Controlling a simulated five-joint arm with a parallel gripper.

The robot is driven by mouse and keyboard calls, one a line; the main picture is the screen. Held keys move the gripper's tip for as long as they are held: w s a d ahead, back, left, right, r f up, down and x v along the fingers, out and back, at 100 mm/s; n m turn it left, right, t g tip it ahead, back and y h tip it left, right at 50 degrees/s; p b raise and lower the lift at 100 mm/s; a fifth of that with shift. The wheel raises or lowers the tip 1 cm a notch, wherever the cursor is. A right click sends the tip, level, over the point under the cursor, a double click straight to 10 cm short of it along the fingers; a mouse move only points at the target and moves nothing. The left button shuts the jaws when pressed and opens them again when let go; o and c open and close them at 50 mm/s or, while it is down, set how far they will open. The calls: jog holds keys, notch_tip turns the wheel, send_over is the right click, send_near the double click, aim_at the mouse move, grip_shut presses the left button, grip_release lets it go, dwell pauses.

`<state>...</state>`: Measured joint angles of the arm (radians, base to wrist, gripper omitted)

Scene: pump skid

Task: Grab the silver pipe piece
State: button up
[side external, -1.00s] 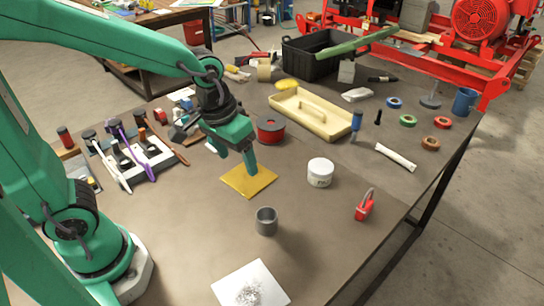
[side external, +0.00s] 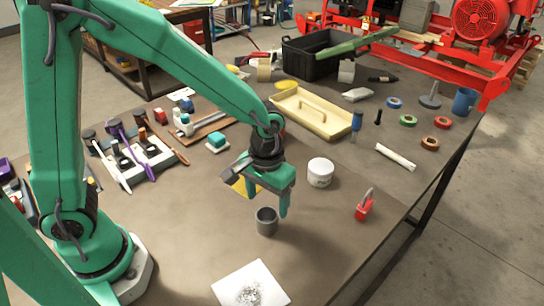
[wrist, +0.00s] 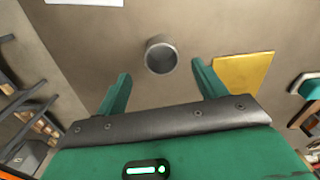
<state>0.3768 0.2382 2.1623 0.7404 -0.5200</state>
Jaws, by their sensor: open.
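The silver pipe piece (side external: 266,222) is a short grey metal cylinder standing upright on the brown table. In the wrist view the pipe piece (wrist: 160,56) shows its round open end, ahead of and between my fingertips. My green gripper (side external: 266,200) is above and just behind the pipe in the side view, with one finger reaching down at its right. In the wrist view my gripper (wrist: 160,70) has its two fingers spread wide, with nothing between them. The fingers appear apart from the pipe.
A yellow sheet (side external: 244,187) lies behind the pipe, partly hidden by my gripper. A white jar (side external: 320,172) and a red padlock (side external: 364,206) stand to the right. A white plate (side external: 235,285) lies in front. The table between the pipe and padlock is clear.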

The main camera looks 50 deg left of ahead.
aim_at(267, 217)
jog(key=shift+f, duration=1.05)
jog(key=shift+a+f, duration=0.1)
jog(key=shift+f, duration=2.5)
jog(key=c, duration=1.1)
jog(key=shift+r, duration=0.15)
